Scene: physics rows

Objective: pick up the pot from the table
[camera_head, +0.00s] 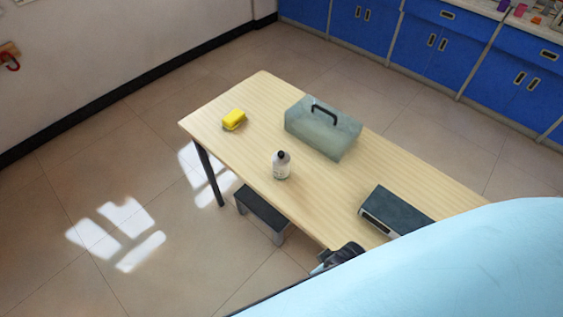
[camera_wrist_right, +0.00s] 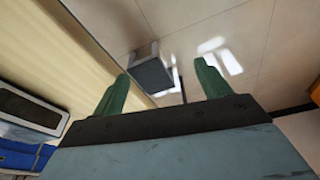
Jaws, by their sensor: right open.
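A grey-green box with a black handle (camera_head: 322,127) sits towards the far side of the table. My right gripper (camera_wrist_right: 162,72) is open and empty in the wrist view, with its two green fingers apart beside the table edge. Floor and a small stool show past its fingers. A dark part at the near table edge in the head view may belong to it. A large light blue part of mine covers the lower right of the head view and hides the near end of the table. My left gripper is not in view.
A yellow sponge (camera_head: 233,119) lies at the table's far left. A dark flat device (camera_head: 397,211) lies further right. A low stool (camera_head: 262,211) stands below. Blue cabinets (camera_head: 430,45) line the back.

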